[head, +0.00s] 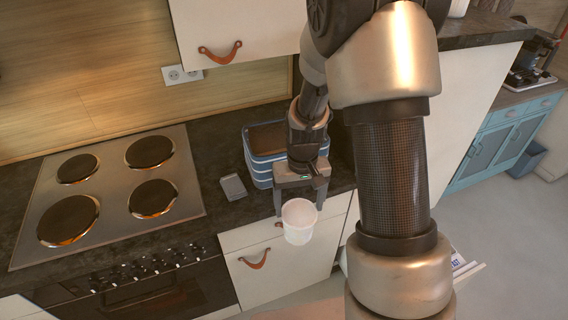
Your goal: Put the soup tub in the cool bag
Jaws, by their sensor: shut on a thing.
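My gripper (299,207) is shut on a white, open-topped soup tub (299,236). It holds the tub upright in the air, in front of the counter's front edge and above the white drawer fronts. The tub's inside looks pale; I cannot tell what it holds. The cool bag is most likely the blue, white-striped box-shaped container (259,168) on the counter behind my gripper. Its top looks open with a brown inside, and my arm hides its right part.
A small grey box (233,187) lies on the dark counter left of the striped container. A hob (112,192) with round plates fills the counter at left. A white cabinet (240,32) hangs above. My arm covers much of the right side.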

